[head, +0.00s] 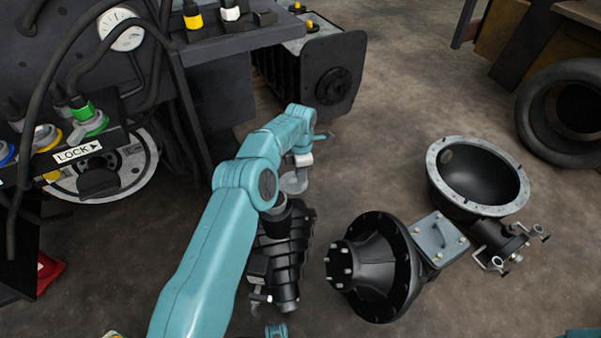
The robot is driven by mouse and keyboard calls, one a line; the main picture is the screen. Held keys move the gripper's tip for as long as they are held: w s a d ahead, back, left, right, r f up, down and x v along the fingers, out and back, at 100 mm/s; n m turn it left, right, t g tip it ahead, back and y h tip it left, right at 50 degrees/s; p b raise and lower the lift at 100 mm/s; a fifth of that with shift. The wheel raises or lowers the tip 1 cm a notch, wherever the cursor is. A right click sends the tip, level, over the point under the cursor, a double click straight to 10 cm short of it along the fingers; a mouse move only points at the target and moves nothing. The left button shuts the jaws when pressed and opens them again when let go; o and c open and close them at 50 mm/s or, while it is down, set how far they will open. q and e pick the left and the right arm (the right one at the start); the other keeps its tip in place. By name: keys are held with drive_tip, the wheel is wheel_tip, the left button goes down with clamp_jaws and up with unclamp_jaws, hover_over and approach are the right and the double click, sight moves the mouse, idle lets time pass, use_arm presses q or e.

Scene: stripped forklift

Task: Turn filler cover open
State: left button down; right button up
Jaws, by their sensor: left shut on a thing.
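My left arm reaches in from the bottom left, and its gripper (302,161) is small and partly hidden by its own wrist. It is shut at the edge of a round grey disc, which looks like the filler cover (293,183). The cover sits above the upper end of a black ribbed housing (290,245) on the floor. A short dark neck (277,208) shows beside my arm, just below the cover. My forearm hides part of the housing and neck, so the cover's hinge and exact angle cannot be made out.
A black bell-shaped housing (372,265) and an open round bowl-like casing (478,178) lie to the right. A tire (565,110) is at the far right. The forklift body with hoses and a LOCK label (77,153) stands at left. Floor between is clear.

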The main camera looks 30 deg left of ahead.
use_arm(q)
drive_tip(key=shift+a, duration=0.2)
drive_tip(key=c, duration=1.1)
unclamp_jaws()
drive_tip(key=shift+d, duration=0.1)
wheel_tip(320, 180, up, 16)
drive_tip(key=p, duration=0.5)
drive_tip(key=shift+r+p, duration=0.2)
drive_tip(key=shift+p, duration=0.2)
